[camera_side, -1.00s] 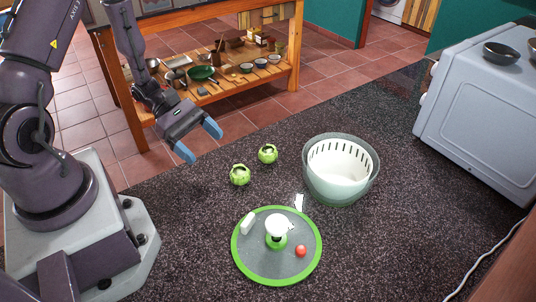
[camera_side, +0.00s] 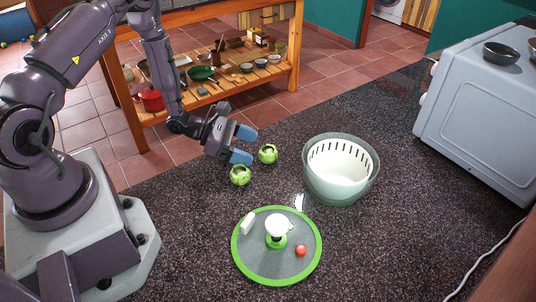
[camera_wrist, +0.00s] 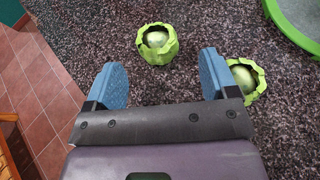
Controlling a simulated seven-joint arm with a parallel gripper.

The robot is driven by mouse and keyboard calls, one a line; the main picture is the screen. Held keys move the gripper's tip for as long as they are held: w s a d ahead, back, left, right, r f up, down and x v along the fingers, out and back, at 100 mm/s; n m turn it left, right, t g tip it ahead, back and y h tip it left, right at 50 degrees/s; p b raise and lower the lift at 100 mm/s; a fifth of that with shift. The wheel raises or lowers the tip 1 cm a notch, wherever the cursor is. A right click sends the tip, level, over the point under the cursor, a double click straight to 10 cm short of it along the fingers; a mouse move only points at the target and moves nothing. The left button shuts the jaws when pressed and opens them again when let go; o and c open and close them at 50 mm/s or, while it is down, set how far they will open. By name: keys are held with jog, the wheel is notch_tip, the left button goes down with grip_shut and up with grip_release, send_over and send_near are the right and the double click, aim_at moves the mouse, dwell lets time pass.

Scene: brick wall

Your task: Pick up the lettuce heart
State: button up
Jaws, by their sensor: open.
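Two green lettuce hearts sit on the dark speckled counter. One lettuce heart (camera_side: 268,154) lies farther back, and the other lettuce heart (camera_side: 240,175) lies nearer the front. My gripper (camera_side: 243,145) is open and empty, with blue fingertips, above the counter just behind and left of them. In the wrist view, one lettuce heart (camera_wrist: 157,44) shows beyond the gap between the fingers of my gripper (camera_wrist: 160,78). The other lettuce heart (camera_wrist: 245,79) is beside the right finger, which partly hides it. I see no contact with either.
A salad spinner bowl with a white basket (camera_side: 339,172) stands right of the lettuce. Its green-rimmed lid (camera_side: 264,265) lies in front, with a small red ball-like item (camera_side: 300,251) and a white piece (camera_side: 248,223) on it. A grey-white appliance (camera_side: 480,110) stands at right.

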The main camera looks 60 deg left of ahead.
aim_at(265, 149)
jog(key=x, duration=0.5)
jog(key=shift+w, duration=0.1)
jog(key=shift+a, duration=0.1)
jog(key=c, duration=1)
jog(key=shift+r, duration=0.15)
notch_tip(265, 149, up, 10)
jog(key=shift+f, duration=0.1)
